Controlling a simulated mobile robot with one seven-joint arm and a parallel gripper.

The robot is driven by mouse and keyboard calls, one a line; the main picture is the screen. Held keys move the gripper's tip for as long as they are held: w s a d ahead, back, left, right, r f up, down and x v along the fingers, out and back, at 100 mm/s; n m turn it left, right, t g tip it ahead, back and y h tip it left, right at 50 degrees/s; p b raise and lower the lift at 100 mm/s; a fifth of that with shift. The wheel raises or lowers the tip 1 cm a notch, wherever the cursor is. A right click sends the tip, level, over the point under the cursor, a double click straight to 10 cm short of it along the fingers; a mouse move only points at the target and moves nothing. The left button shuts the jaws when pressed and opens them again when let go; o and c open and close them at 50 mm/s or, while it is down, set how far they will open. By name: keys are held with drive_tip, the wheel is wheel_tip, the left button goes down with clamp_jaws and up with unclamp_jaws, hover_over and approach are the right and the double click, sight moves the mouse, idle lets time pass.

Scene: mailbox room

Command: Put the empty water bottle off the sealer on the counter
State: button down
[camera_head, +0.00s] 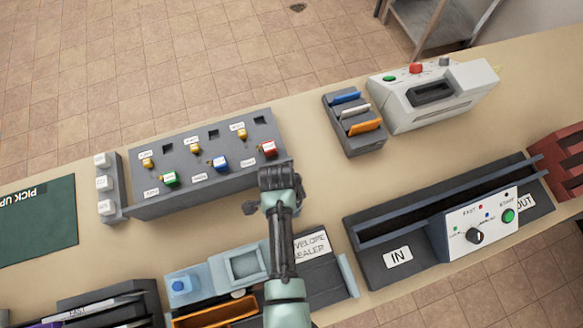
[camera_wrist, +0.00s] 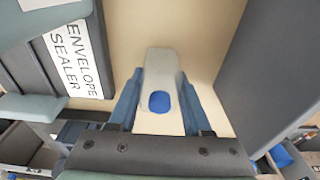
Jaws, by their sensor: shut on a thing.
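In the wrist view, my gripper (camera_wrist: 160,108) is shut on a pale, whitish bottle (camera_wrist: 160,68) with a blue cap (camera_wrist: 159,102). The bottle is over bare counter (camera_wrist: 213,40), between the envelope sealer (camera_wrist: 35,45) and a grey block. I cannot tell whether it touches the counter. In the head view, my gripper (camera_head: 264,200) is behind the sealer (camera_head: 328,277), near the grey switch panel; my arm crosses over the sealer and the bottle is hidden there. The sealer's white label (camera_head: 312,246) is partly covered by my arm.
The grey switch panel (camera_head: 205,195) with coloured knobs stands just beyond my gripper. The IN/OUT machine (camera_head: 375,255) is to the right. Bare counter (camera_head: 315,190) lies between them.

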drive_tip(key=shift+f, duration=0.1)
drive_tip(key=shift+c, duration=1.7)
unclamp_jaws()
